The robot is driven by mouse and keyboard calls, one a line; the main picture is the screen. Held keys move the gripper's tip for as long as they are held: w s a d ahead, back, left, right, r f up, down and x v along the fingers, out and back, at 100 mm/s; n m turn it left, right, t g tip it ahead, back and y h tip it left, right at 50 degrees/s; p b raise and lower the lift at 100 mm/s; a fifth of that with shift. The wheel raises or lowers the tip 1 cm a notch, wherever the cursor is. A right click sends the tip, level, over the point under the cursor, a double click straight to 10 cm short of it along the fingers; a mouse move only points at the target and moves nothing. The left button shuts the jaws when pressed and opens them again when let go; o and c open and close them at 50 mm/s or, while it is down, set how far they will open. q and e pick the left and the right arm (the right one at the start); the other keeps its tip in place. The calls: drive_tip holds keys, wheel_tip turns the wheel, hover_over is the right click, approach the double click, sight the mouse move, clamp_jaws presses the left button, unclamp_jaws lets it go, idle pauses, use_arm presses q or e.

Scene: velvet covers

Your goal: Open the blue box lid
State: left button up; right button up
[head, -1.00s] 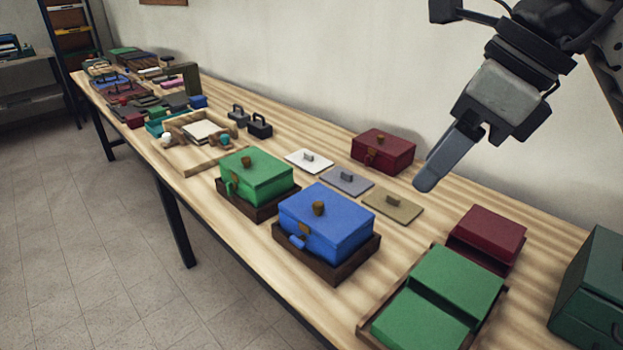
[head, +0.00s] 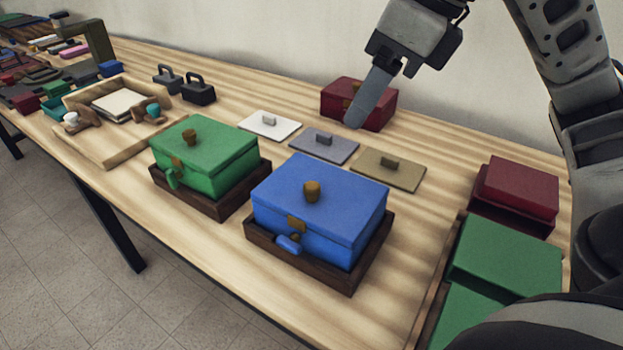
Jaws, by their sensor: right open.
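The blue box (head: 310,228) sits in a dark wooden tray (head: 352,277) near the table's front edge. Its blue lid (head: 345,192) is shut, with a brown knob (head: 312,191) on top. A brown clasp and a small blue piece (head: 288,244) show on its front. My right gripper (head: 368,100) hangs above the back of the table, behind the blue box and in front of the dark red box. It points down and is apart from the box. One finger shows clearly; the other is mostly hidden. My left gripper is not in view.
A green box (head: 205,155) in its own tray stands left of the blue box. A dark red box (head: 340,100) stands at the back. Green (head: 505,256) and red (head: 520,188) boxes stand at right.

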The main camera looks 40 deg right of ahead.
sight(313, 186)
drive_tip(key=b+x, duration=0.2)
drive_tip(key=x, duration=1.2)
drive_tip(key=shift+w+a+f, duration=0.15)
drive_tip(key=shift+f, duration=0.2)
clamp_jaws()
